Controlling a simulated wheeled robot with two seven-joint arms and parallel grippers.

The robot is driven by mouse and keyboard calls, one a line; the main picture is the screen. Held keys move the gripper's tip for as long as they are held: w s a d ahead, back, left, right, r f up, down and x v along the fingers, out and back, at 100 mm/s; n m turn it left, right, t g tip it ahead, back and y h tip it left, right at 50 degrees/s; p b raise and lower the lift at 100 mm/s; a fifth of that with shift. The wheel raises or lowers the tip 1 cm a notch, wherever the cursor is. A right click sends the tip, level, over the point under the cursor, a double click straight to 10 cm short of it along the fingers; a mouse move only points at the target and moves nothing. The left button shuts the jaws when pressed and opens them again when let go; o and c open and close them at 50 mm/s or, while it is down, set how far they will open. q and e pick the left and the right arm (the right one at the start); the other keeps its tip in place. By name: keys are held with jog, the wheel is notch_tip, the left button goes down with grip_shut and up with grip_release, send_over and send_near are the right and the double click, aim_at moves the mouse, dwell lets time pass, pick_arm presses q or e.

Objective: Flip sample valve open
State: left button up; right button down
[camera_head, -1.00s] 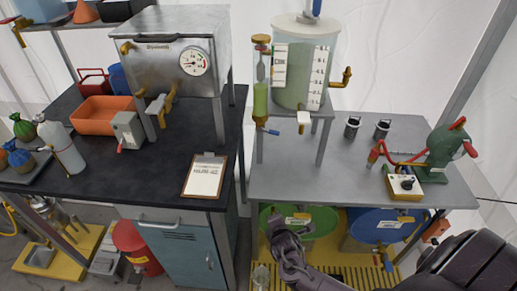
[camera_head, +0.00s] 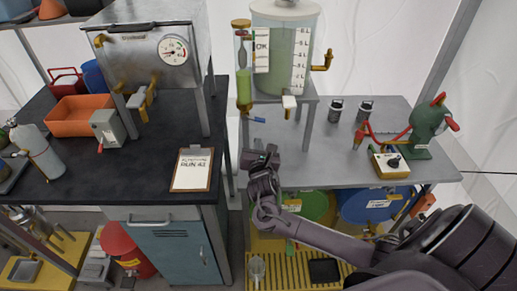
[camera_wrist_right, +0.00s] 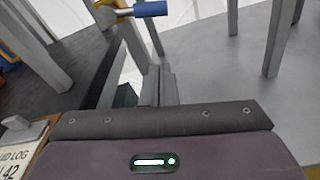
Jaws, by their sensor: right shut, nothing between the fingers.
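The tank (camera_head: 287,60) with a level scale stands on a metal stand on the grey bench. A narrow green sight tube (camera_head: 243,88) is at its left. A small valve with a blue handle (camera_head: 257,119) hangs below the tube; the blue handle (camera_wrist_right: 150,9) also shows at the top of the right wrist view, pointing right. A valve with a white handle (camera_head: 289,102) sits under the tank. My right gripper (camera_head: 262,152) is shut and empty, at the bench's front left corner, below the blue handle and apart from it. My left gripper is out of view.
A dark bench (camera_head: 100,185) with a clipboard (camera_head: 193,169) lies to the left, across a narrow gap. The stand's legs (camera_head: 308,128) are close to my right gripper. A green hand pump (camera_head: 428,120) and two small canisters stand farther right on the grey bench.

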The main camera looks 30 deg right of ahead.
aim_at(255, 119)
jog(key=w+d+r+p, duration=0.2)
jog(key=w+r, duration=0.1)
jog(key=shift+w+d, duration=0.15)
jog(key=shift+d, duration=0.25)
jog(key=p, duration=0.2)
jog(key=r+p, duration=0.1)
jog(key=p, duration=0.1)
jog(key=shift+d+r, duration=0.2)
jog(key=shift+d, duration=0.15)
jog(key=shift+f, duration=0.1)
